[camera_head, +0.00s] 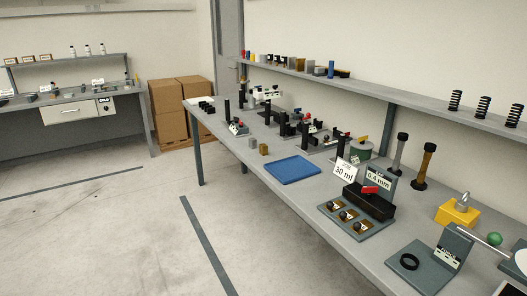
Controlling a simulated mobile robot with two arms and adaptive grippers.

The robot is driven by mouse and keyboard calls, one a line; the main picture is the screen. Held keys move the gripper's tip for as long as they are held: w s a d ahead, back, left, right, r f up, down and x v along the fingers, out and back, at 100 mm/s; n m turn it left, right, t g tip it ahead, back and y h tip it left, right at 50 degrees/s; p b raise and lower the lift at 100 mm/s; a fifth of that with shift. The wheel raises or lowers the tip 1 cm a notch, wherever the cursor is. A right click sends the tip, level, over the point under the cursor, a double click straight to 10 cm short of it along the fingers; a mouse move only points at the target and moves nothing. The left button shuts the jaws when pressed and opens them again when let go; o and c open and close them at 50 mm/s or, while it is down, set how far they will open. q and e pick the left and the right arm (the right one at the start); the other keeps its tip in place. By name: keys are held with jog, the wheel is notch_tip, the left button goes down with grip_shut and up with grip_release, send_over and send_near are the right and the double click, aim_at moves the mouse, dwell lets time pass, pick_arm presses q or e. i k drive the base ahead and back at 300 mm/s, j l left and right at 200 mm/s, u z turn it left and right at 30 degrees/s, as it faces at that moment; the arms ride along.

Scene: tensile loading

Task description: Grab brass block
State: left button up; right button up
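A small brass-coloured block (264,149) stands on the long grey workbench (240,150), near its front edge. A small grey block (253,142) stands just to its left. A blue mat (293,170) lies to the right of the brass block, apart from it, with nothing on it. Neither of my grippers shows in the head view.
Dark test fixtures (297,132) stand behind the blocks. A dark device with "30 ml" and "0.4 mm" labels (370,198) and a yellow block (457,213) stand farther right. Cardboard boxes (180,98) are stacked by the wall. The floor (130,230) before the bench is clear.

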aim_at(262, 147)
jog(key=i+j+z, duration=0.1)
jog(key=z, duration=0.75)
jog(key=i+j+z, duration=0.25)
jog(key=j+z, duration=0.2)
jog(key=j, duration=0.3)
jog(key=i+j+z, duration=0.25)
jog(key=j, duration=0.15)
jog(key=j+z, duration=0.25)
jog(key=j, duration=0.15)
